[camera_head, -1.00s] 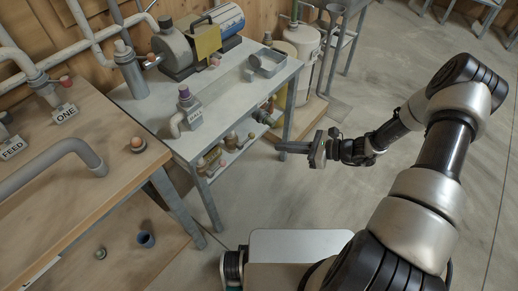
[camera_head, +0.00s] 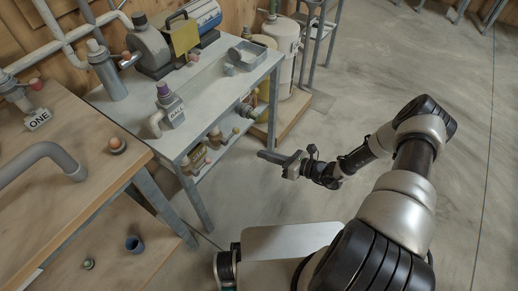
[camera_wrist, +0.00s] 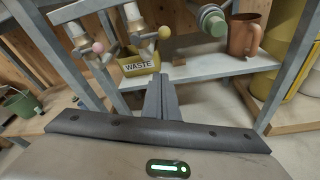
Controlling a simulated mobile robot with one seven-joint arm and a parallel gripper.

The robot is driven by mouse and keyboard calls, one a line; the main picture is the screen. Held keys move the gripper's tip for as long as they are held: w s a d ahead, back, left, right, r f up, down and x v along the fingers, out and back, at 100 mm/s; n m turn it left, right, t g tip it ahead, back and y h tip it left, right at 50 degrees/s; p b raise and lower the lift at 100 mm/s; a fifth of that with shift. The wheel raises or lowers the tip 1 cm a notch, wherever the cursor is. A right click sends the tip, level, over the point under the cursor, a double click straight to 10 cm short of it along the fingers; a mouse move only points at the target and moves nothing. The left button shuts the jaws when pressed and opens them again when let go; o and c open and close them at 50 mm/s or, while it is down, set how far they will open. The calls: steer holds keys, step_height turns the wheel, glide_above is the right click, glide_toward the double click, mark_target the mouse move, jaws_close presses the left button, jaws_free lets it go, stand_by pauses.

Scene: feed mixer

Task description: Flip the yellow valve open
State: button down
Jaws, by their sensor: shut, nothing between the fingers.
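The yellow valve shows in the wrist view as a lever with a yellow ball knob (camera_wrist: 164,33), beside a white-capped pipe under the table. A second lever with a pink ball knob (camera_wrist: 97,47) is to its left. My gripper (camera_wrist: 162,78) is shut and empty, below the yellow knob in the picture and apart from it. In the head view my gripper (camera_head: 262,154) is low over the floor, in front of the grey table (camera_head: 135,115). The valves under that table are small there, and I cannot tell clearly which is yellow.
A yellow WASTE box (camera_wrist: 138,64) sits behind the levers. A brown jug (camera_wrist: 244,36) and a green-capped round fitting (camera_wrist: 214,22) are to the right. Table legs (camera_wrist: 80,64) frame the opening. The floor to the right (camera_head: 430,150) is clear.

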mark_target(230, 137)
steer(key=w+a+r+b, duration=0.1)
steer(key=w+a, duration=0.5)
steer(key=a, duration=0.1)
steer(key=shift+w+a+r, duration=0.2)
steer(key=shift+w+a, duration=0.1)
steer(key=shift+a, duration=0.05)
steer(key=shift+d+r, duration=0.1)
steer(key=shift+d, duration=0.05)
stand_by(0.4)
